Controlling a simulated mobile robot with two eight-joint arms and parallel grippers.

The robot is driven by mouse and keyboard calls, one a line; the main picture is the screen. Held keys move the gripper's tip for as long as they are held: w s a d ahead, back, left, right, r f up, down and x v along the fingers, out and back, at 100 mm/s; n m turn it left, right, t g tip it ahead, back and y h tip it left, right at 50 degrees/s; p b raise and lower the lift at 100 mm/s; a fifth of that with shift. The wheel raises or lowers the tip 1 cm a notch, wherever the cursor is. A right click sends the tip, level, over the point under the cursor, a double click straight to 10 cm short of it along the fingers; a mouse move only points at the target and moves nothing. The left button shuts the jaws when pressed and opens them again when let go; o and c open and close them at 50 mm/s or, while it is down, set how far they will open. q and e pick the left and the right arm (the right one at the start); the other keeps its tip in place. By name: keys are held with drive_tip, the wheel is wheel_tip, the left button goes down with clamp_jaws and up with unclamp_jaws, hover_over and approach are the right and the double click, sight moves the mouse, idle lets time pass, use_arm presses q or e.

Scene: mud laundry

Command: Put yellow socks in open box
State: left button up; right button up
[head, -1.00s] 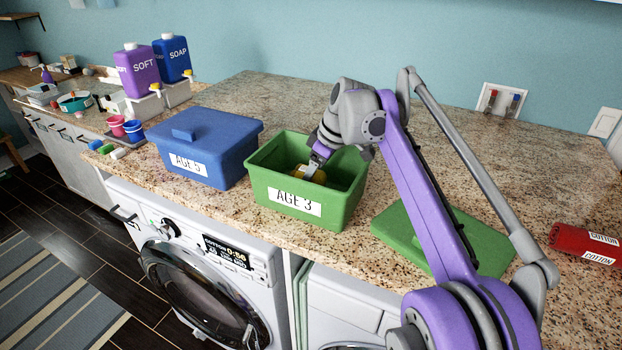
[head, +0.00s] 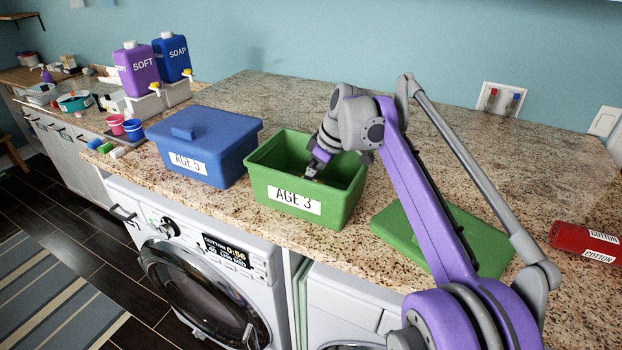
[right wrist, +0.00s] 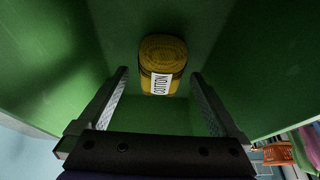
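The open green box (head: 343,208), labelled AGE 3, stands on the granite counter. My right gripper (head: 311,172) reaches down into it from above. The yellow socks (right wrist: 163,55), a roll with a COTTON label, lie inside the green box in the right wrist view. The gripper's two fingers (right wrist: 160,95) are spread apart, with the socks beyond their tips and nothing held between them. In the head view the socks are hidden by the box's front wall and the gripper. My left gripper is not in view.
A blue box (head: 212,165) with its lid on, labelled AGE 5, stands left of the green box. A green lid (head: 405,235) lies flat to the right. A red COTTON roll (head: 580,243) lies at the far right. The counter behind the boxes is clear.

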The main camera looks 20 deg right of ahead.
drive_tip(key=shift+r, duration=0.1)
drive_tip(key=shift+r, duration=0.35)
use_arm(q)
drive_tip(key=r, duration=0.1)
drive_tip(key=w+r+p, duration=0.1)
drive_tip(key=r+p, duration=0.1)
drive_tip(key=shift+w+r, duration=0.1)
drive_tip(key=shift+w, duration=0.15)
use_arm(e)
drive_tip(key=v, duration=1.2)
drive_tip(key=shift+r, duration=0.15)
